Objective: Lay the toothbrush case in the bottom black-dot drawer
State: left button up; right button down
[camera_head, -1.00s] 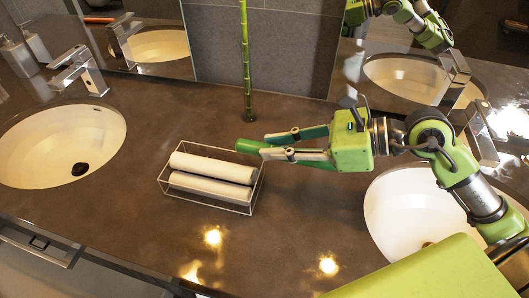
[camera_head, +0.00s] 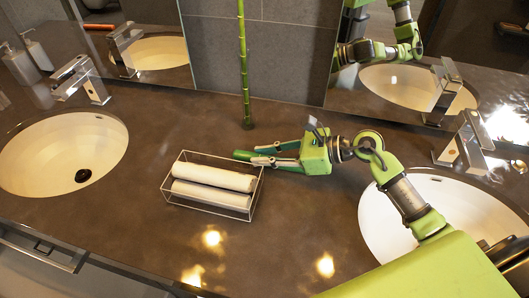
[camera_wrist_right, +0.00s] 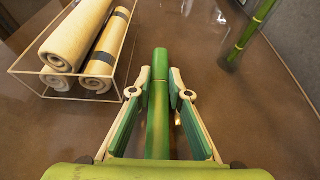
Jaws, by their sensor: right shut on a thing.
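The black-dot drawers are not identifiable in view. My left gripper is not in view.
A clear tray (camera_head: 206,207) with rolled towels stands close left of the fingertips. A green bamboo stalk (camera_head: 245,70) rises behind. Sinks lie left (camera_head: 60,150) and right (camera_head: 400,205), with taps behind. A dark front with a bar (camera_head: 40,250) is at lower left.

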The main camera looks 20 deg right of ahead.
jog(key=shift+f, duration=0.15)
jog(key=shift+f+b, duration=0.1)
jog(key=shift+b, duration=0.2)
jog(key=c, duration=1.9)
grip_release()
